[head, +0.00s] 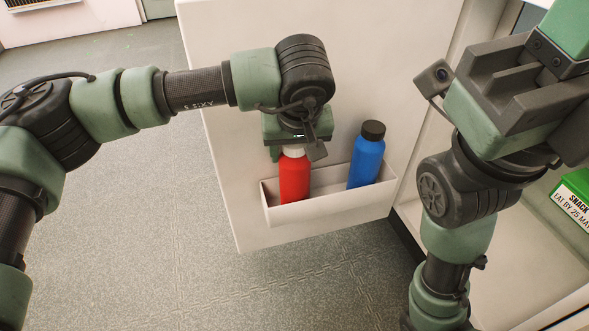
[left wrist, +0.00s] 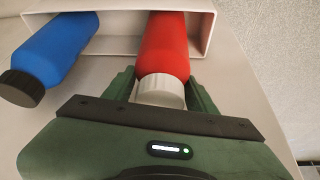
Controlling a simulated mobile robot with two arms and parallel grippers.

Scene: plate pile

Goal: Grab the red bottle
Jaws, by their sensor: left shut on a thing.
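The red bottle (head: 294,180) with a white cap stands upright in a white door shelf (head: 330,205). My left gripper (head: 293,150) comes from above and is shut on the bottle's cap end. In the left wrist view the red bottle (left wrist: 162,50) shows its white cap (left wrist: 160,92) between the green fingers of my left gripper (left wrist: 162,88). The bottle's base is hidden by the shelf's front wall in the head view. My right arm stands at the right of the head view, with its gripper (head: 535,85) raised; its fingertips do not show clearly.
A blue bottle (head: 366,160) with a dark cap stands to the right of the red one in the same shelf. The shelf is on a white door panel (head: 230,120). A green snack box (head: 575,197) lies at the right edge. Open grey floor (head: 150,240) is at the left.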

